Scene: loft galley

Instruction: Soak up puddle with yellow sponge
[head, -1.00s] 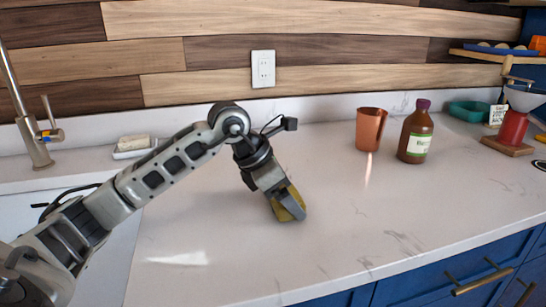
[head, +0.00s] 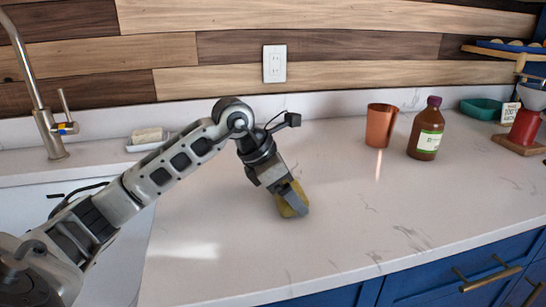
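My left gripper (head: 288,194) reaches in from the left, points down and is shut on the yellow sponge (head: 294,207). The sponge is at the countertop's surface near the middle of the view, partly covered by the fingers; I cannot tell whether it presses on the counter. A pale bright patch (head: 190,251) lies on the white countertop (head: 330,240) left of the sponge; I cannot tell whether it is the puddle or reflected light. No other clear puddle shows. My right gripper is not in view.
A copper cup (head: 380,126) and a brown bottle (head: 426,130) stand right of the gripper. A soap dish (head: 146,144) and faucet (head: 50,125) are at the left. A teal bowl (head: 481,108) and red pour-over stand (head: 525,127) are far right. The front middle counter is clear.

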